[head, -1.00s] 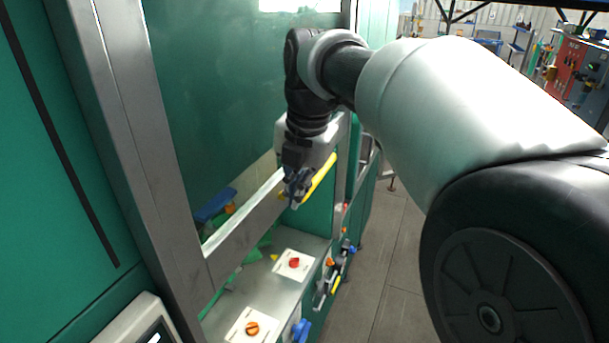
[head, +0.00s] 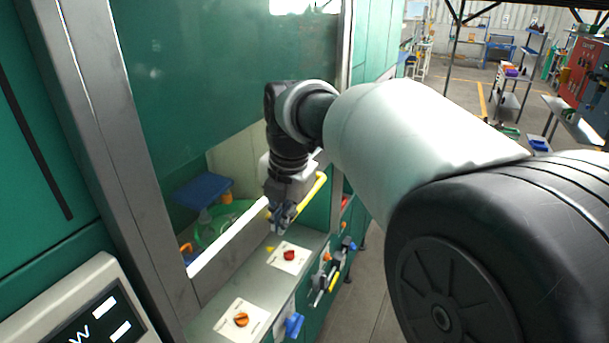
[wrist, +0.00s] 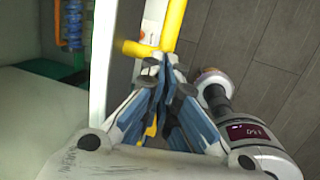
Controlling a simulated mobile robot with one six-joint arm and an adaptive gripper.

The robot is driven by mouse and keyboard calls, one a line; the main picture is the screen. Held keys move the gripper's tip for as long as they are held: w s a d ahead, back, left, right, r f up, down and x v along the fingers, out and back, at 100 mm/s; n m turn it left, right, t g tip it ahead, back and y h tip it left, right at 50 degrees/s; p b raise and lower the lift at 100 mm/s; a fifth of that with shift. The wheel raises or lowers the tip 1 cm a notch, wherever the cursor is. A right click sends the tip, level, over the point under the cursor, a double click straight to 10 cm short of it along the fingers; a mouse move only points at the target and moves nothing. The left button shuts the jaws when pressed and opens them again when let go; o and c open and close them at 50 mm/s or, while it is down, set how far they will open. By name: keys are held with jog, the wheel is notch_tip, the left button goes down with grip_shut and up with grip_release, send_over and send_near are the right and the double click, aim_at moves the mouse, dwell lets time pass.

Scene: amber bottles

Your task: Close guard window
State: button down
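The guard window (head: 225,70) is a large see-through panel in a metal frame on the green machine. Its lower edge hangs above the grey ledge, with a gap below. A yellow handle (head: 314,192) sits at its lower edge and also shows in the wrist view (wrist: 172,22). My gripper (head: 279,226) points down at the handle, covering its middle part. In the wrist view, the blue-padded fingers of my gripper (wrist: 163,80) are drawn together over the handle, with yellow showing beyond and below them. Whether the handle is pinched between them is hidden.
The grey ledge (head: 210,318) carries plates with a red knob (head: 289,255) and an orange knob (head: 241,320), close below my gripper. A screen panel (head: 85,310) stands at lower left. A blue object (head: 203,190) shows behind the window. Open floor lies to the right.

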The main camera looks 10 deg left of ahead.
notch_tip(320, 180, down, 40)
jog(key=b, duration=2.1)
jog(key=shift+r+b, duration=0.2)
jog(key=shift+b, duration=0.1)
jog(key=shift+f, duration=0.1)
jog(key=shift+s+a, duration=0.1)
